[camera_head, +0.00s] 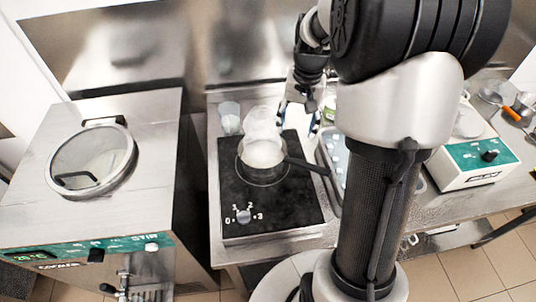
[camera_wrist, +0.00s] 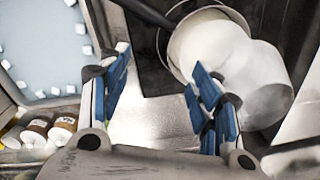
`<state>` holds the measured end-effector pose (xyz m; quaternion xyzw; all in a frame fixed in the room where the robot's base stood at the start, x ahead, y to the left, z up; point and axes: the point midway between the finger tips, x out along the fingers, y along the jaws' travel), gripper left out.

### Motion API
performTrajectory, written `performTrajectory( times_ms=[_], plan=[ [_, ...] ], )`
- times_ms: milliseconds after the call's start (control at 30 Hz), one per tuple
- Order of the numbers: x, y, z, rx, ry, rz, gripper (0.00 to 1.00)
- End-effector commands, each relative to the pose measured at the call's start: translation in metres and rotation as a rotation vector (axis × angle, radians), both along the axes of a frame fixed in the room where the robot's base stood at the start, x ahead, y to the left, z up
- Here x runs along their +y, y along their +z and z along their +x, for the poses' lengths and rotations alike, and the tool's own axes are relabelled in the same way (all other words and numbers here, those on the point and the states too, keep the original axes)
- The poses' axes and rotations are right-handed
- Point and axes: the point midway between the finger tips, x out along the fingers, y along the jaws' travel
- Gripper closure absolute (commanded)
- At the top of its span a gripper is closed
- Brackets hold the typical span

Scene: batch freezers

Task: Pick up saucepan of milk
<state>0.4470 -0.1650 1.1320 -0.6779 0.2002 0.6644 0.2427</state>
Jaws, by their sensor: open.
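The saucepan (camera_head: 243,158) holding white milk sits on the black cooktop, its dark handle (camera_head: 305,164) pointing right. In the wrist view the saucepan (camera_wrist: 167,50) is at the top right, with its dark handle (camera_wrist: 146,12) running to the upper left. A pale, whitish vessel-like shape (camera_head: 262,122) overlaps the pan's far side and hides part of it; I cannot tell whether it touches the pan. My gripper (camera_head: 298,118) is open and empty behind and right of the pan, apart from the handle. Its blue-padded fingers (camera_wrist: 160,72) also show in the wrist view.
The cooktop (camera_head: 275,207) has a knob in front. A pale cup (camera_head: 230,117) stands behind left. A tray of bluish liquid with white cubes (camera_wrist: 48,45) lies beside the cooktop. Small jars (camera_wrist: 38,132) stand near it. A batch freezer (camera_head: 60,215) is left; a green-panelled machine (camera_head: 480,165) is right.

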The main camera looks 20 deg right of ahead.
Motion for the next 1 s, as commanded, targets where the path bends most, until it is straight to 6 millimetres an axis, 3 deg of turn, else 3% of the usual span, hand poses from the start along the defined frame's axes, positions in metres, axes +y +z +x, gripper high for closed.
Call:
performTrajectory(
  times_ms=[100, 300, 667, 1000],
  plan=[
    [0.002, -0.032, 0.000, 0.004, 0.001, 0.002, 0.42],
    [0.005, -0.070, 0.002, 0.002, 0.002, 0.000, 0.42],
    [0.009, -0.094, 0.001, 0.001, 0.003, 0.000, 0.42],
    [0.017, -0.137, -0.002, 0.000, 0.002, 0.000, 0.42]
  ],
)
